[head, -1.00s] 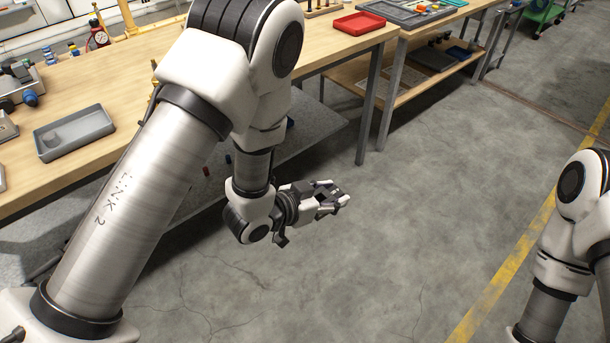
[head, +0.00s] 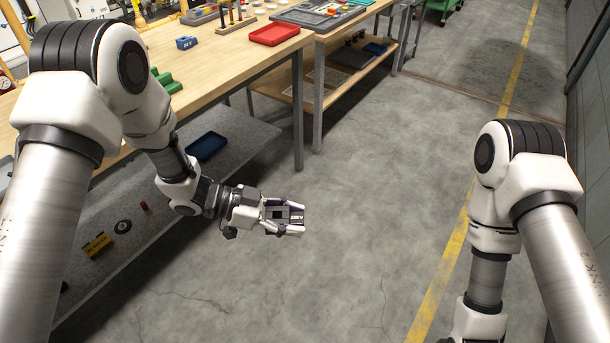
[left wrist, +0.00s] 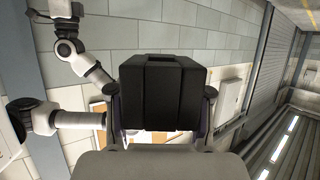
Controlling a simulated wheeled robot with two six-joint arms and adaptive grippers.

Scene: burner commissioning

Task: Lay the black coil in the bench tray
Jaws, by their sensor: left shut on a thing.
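My left gripper (head: 285,215) is shut on the black coil (head: 289,214), a blocky dark piece with a small pale marking on top. It holds the coil in the air over the floor, to the right of the bench. In the left wrist view the coil (left wrist: 163,92) is a black block between the fingers. No grey bench tray shows clearly in the head view now; my left arm covers much of the near bench. My right arm is at the right; its gripper is out of view.
The wooden bench (head: 215,70) bears a red tray (head: 275,35), a small blue block (head: 187,43) and green pieces (head: 166,82). On its lower shelf lie a blue bin (head: 206,147) and a yellow-black item (head: 97,244). The floor between my arms is clear.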

